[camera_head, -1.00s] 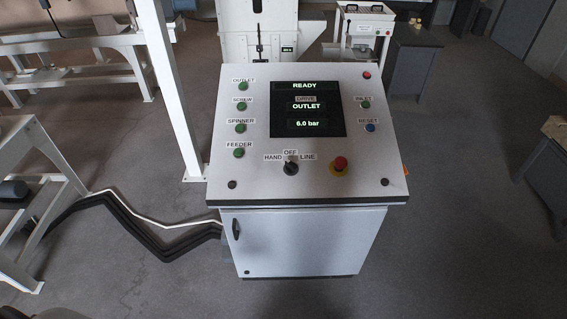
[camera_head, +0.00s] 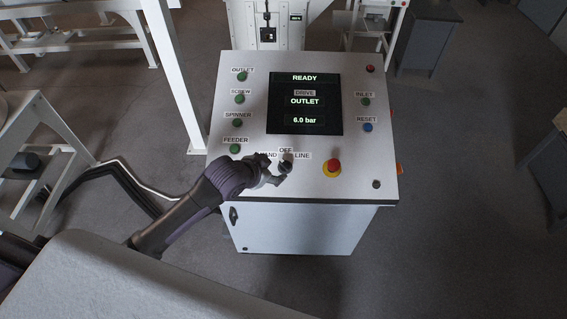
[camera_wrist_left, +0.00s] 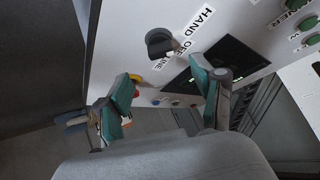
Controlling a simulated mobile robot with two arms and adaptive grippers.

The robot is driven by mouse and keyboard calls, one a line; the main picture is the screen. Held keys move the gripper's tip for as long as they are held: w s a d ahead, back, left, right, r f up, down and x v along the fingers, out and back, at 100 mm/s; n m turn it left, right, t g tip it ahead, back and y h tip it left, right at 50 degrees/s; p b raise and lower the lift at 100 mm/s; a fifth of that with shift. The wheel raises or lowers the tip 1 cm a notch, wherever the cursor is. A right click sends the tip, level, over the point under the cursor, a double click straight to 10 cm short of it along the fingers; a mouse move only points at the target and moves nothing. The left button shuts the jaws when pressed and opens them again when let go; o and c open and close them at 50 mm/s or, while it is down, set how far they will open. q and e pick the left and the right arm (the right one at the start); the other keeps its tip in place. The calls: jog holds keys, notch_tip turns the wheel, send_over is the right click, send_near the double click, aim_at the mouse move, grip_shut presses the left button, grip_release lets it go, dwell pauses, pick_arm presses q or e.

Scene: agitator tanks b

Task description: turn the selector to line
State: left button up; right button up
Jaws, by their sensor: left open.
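The selector (camera_head: 286,164) is a dark round knob low on the sloped control panel, with labels HAND, OFF and LINE around it. In the left wrist view the knob (camera_wrist_left: 160,42) has a light pointer that seems to face the OFF label. My left gripper (camera_head: 277,169) reaches in from the left and is at the selector, partly covering the HAND label. In the wrist view its two teal fingers (camera_wrist_left: 162,73) are spread, with the knob beyond the gap between their tips. I see no contact. My right gripper is out of view.
A red emergency button (camera_head: 333,167) on a yellow ring sits right of the selector. Green buttons (camera_head: 236,122) line the panel's left side. A screen (camera_head: 304,104) reads READY, OUTLET, 6.0 bar. A white post (camera_head: 172,75) stands left of the panel.

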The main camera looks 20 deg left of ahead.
aim_at(283, 165)
pick_arm(q)
jog(key=x, duration=0.8)
jog(key=shift+w+f, duration=0.25)
jog(key=shift+w, duration=0.1)
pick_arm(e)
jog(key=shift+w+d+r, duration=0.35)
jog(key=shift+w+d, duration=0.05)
pick_arm(q)
jog(key=c, duration=1.1)
jog(key=shift+c, duration=0.2)
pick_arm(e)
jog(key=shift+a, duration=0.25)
